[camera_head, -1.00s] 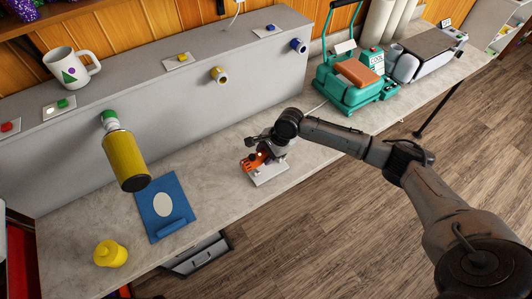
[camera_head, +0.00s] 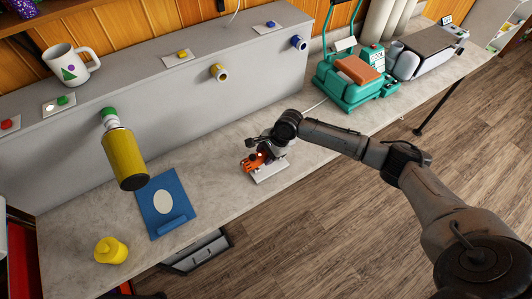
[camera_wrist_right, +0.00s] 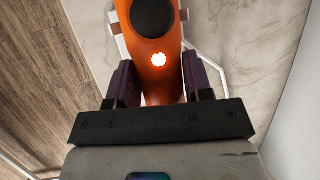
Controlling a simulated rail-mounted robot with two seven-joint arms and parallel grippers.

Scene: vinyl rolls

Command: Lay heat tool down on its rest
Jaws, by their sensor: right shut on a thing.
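The orange heat tool (camera_head: 251,162) is at my right gripper (camera_head: 262,156), over the rest on the counter. In the right wrist view the heat tool (camera_wrist_right: 155,60) has a dark round part and a small glowing spot, and my right gripper (camera_wrist_right: 158,85) is shut on it, a finger on each side. The pale metal rest (camera_head: 272,174) lies under the tool and is partly hidden; its white frame also shows in the wrist view (camera_wrist_right: 208,68). I cannot tell whether the tool touches it. My left gripper is not in view.
A yellow roll (camera_head: 124,160) sticks out from the grey wall panel. A teal press (camera_head: 350,85) stands at the back right. Counter between mat and rest is clear.

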